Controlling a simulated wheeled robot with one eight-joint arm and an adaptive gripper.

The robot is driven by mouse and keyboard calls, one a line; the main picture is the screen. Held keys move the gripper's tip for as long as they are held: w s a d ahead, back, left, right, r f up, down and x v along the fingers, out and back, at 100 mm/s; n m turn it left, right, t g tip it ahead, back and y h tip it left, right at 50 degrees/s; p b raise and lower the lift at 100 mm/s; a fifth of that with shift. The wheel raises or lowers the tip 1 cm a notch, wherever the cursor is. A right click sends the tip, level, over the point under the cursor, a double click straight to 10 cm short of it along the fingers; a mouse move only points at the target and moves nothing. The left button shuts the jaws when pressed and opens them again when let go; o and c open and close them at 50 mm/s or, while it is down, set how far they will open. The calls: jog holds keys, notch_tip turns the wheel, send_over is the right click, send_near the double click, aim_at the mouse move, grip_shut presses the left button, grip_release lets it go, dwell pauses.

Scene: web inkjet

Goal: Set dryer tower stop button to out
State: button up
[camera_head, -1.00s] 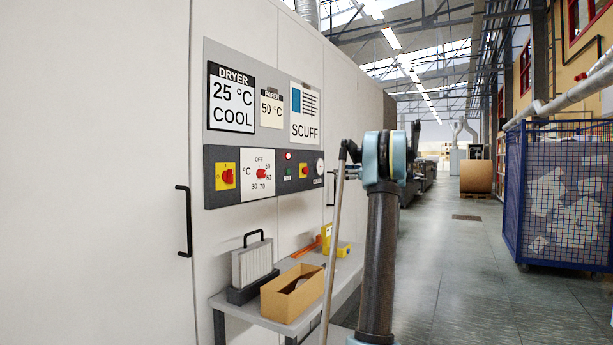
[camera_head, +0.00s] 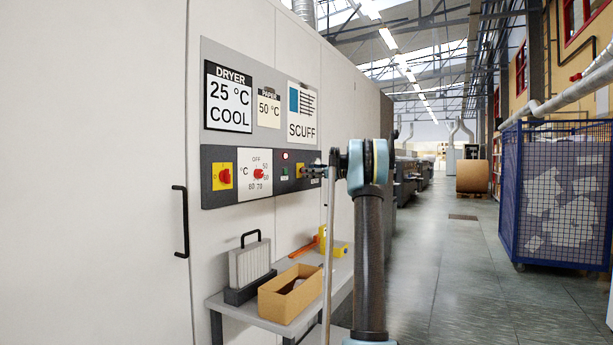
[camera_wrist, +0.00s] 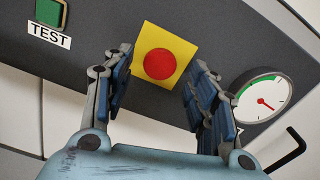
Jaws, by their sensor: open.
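The stop button (camera_wrist: 159,64) is a round red button on a square yellow plate (camera_wrist: 181,48). It is seen nearly face-on in the wrist view. My gripper (camera_wrist: 160,72) is open, with one finger on each side of the button and nothing between them. The left finger overlaps the plate's left edge in the picture; I cannot tell if it touches. I cannot tell whether the button is in or out.
The dark panel also carries a red knob on yellow (camera_head: 224,176), a temperature dial (camera_head: 259,174), a green TEST button (camera_wrist: 50,11) and a round gauge (camera_wrist: 262,97). Below, a shelf (camera_head: 290,327) holds a cardboard box (camera_head: 288,300). A blue mesh cage (camera_head: 556,200) stands right.

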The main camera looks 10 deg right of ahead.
jog(key=shift+x, duration=1.35)
jog(key=shift+s, duration=0.1)
grip_shut()
jog(key=shift+s+d, duration=0.35)
jog(key=shift+d, duration=0.2)
grip_release()
jog(key=v, duration=1.2)
